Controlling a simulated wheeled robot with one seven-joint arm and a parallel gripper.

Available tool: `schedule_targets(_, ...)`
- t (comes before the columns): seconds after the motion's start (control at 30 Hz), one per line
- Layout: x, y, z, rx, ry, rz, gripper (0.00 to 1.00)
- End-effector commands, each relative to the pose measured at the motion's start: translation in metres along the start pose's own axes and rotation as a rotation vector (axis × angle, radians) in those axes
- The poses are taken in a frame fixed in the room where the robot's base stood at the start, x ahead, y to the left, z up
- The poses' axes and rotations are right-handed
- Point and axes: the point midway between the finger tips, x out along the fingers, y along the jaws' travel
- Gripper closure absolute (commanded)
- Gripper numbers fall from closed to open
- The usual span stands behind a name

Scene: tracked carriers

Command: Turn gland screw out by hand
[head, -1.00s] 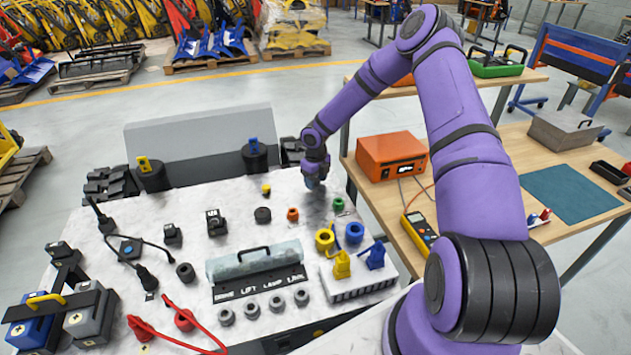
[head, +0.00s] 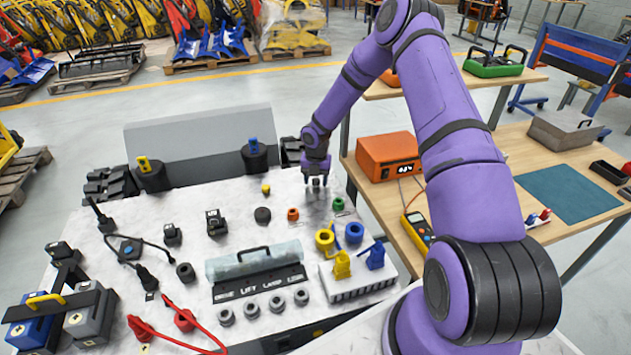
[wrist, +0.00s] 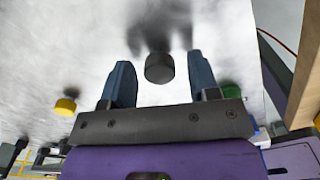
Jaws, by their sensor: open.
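My gripper (head: 316,187) is open above the far right part of the light worktop. In the wrist view, its two blue-grey fingers stand apart on either side of a dark grey round screw head or knob (wrist: 159,69). Neither finger visibly touches it. No label marks this part, so I cannot be sure it is the gland screw. In the head view my gripper mostly hides it. A yellow cap (head: 266,189) stands to the left of my gripper and a green ring-like part (head: 338,203) to the right.
An orange ring (head: 293,214) and a black round cap (head: 262,214) lie nearer on the worktop. An orange meter box (head: 389,157) stands on the wooden bench at right, close to my arm.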

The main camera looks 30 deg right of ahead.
Motion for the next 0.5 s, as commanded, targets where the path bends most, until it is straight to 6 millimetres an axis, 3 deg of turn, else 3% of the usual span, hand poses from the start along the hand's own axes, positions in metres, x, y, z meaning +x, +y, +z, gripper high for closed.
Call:
schedule_targets(0.3,-0.0005,0.0011,-0.0001,0.584,-0.002,0.000,0.45)
schedule_targets(0.5,-0.0001,0.0005,-0.0002,0.742,-0.001,0.000,0.45)
